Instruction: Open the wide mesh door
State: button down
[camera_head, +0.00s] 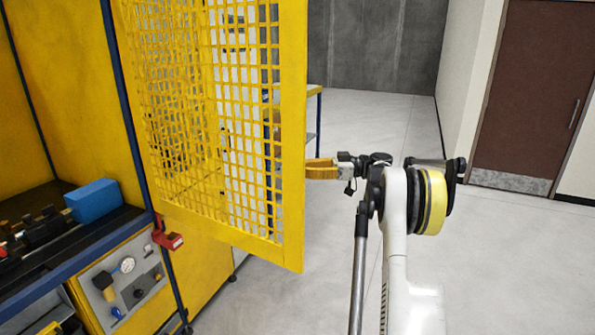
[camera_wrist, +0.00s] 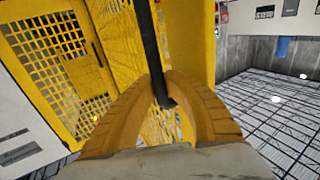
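The wide yellow mesh door (camera_head: 292,130) stands swung out from the machine's blue corner post, its free edge towards my arm. Its frame and mesh look upright. My gripper (camera_head: 309,168) is at that free edge, its orange fingers reaching the door's outer side. In the wrist view, my gripper's fingers (camera_wrist: 160,84) close from both sides around a dark bar (camera_wrist: 151,45), which looks like the door's handle. In the head view this bar is hidden behind the door's frame. A yellow door panel (camera_wrist: 192,45) fills the middle of the wrist view.
The yellow machine holds a blue block (camera_head: 93,201) on its dark bed, with a gauge panel (camera_head: 120,285) below. A red part (camera_head: 168,237) sits at the post near the door's lower corner. A brown door (camera_head: 525,85) stands at the right.

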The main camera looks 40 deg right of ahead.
jog(key=shift+s, duration=0.15)
jog(key=c, duration=1.5)
grip_release()
jog(key=shift+d, duration=0.15)
jog(key=shift+o, duration=0.4)
jog(key=shift+s+d, duration=0.1)
jog(key=shift+s, duration=0.1)
jog(key=v, duration=1.1)
jog(key=shift+s+d, duration=0.15)
jog(key=shift+d, duration=0.15)
